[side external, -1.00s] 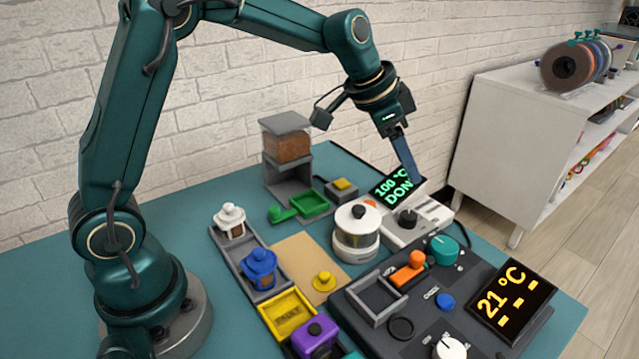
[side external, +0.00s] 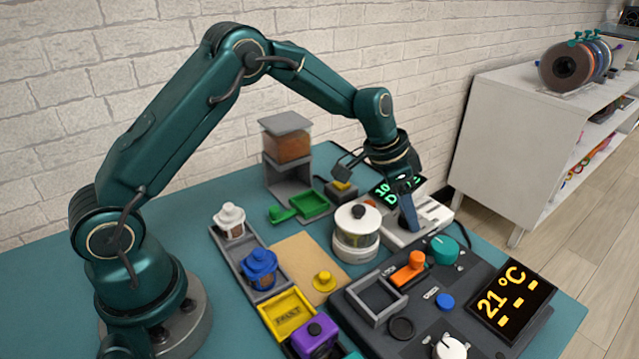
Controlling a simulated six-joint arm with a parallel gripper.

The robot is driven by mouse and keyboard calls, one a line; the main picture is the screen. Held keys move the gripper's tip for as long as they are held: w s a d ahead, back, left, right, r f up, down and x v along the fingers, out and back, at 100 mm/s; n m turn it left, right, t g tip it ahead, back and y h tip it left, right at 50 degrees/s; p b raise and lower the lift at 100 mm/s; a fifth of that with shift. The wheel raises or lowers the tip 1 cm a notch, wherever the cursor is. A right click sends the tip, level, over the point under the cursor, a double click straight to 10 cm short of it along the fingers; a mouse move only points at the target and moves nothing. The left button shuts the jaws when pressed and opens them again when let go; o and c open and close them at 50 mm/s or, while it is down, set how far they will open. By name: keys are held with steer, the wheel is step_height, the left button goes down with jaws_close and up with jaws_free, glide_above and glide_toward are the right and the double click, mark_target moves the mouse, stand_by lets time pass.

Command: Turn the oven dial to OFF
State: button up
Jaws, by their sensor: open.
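My gripper covers part of that text.
A clear jar with a white lid (side external: 356,238) stands close left of the gripper. A dark console (side external: 470,320) with a teal knob (side external: 444,249), an orange lever (side external: 409,267) and a "21 °C" display lies in front. A grey hopper (side external: 287,160) stands behind left.

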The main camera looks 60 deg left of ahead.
jaws_close()
steer(key=shift+n, duration=0.4)
steer(key=n+y, duration=0.1)
steer(key=n, duration=0.2)
steer(key=shift+d+n+t+y, duration=0.15)
steer(key=shift+n+t+y, duration=0.15)
steer(key=shift+n+y, duration=0.1)
steer(key=n+y, duration=0.2)
steer(key=n, duration=0.3)
steer(key=shift+d, duration=0.1)
steer(key=shift+n, duration=0.3)
jaws_free()
